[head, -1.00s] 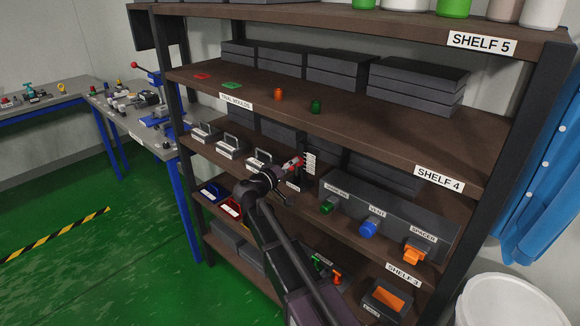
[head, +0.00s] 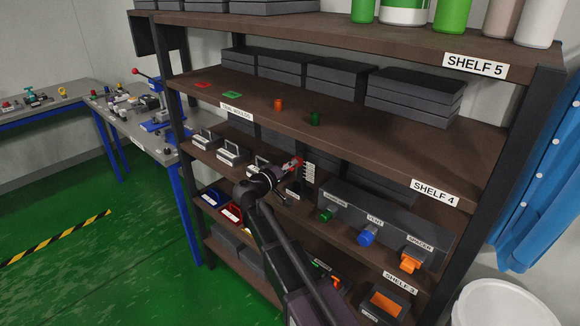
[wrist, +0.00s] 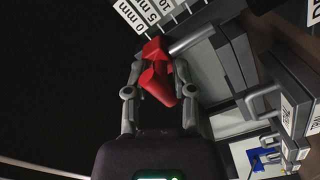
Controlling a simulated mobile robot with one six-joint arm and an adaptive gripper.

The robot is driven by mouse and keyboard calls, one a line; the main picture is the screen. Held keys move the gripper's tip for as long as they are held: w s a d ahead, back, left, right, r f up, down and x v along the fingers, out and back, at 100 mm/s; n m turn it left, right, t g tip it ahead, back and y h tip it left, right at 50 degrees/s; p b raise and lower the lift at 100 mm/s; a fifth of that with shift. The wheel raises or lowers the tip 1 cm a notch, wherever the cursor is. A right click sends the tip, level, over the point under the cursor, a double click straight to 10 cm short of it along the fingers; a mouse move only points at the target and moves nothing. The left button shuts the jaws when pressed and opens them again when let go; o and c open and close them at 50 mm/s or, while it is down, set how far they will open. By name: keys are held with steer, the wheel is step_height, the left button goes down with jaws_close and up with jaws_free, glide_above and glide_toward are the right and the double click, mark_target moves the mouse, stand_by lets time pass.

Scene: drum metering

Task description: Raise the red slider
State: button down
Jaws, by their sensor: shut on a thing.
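The red slider (wrist: 157,78) sits between the two fingers of my gripper (wrist: 158,85) in the wrist view, and the fingers are closed on it. A white scale plate (wrist: 160,14) marked 0 mm, 5 mm and 10 lies just beyond the slider, whose head is near the low-number end. In the head view the slider (head: 297,161) is a small red shape beside the upper end of the scale (head: 309,172), with my gripper (head: 288,169) at its left. My gripper partly hides the slider there.
The shelf board marked SHELF 4 (head: 436,193) hangs close above. To the right stands a grey box with a green knob (head: 326,214), a blue knob (head: 366,237) and an orange part (head: 411,262). Handled grey blocks (head: 233,153) stand to the left.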

steer(key=shift+w+r, duration=0.1)
steer(key=shift+r, duration=0.05)
steer(key=c, duration=0.6)
jaws_free()
steer(key=shift+c, duration=0.2)
steer(key=v, duration=1.2)
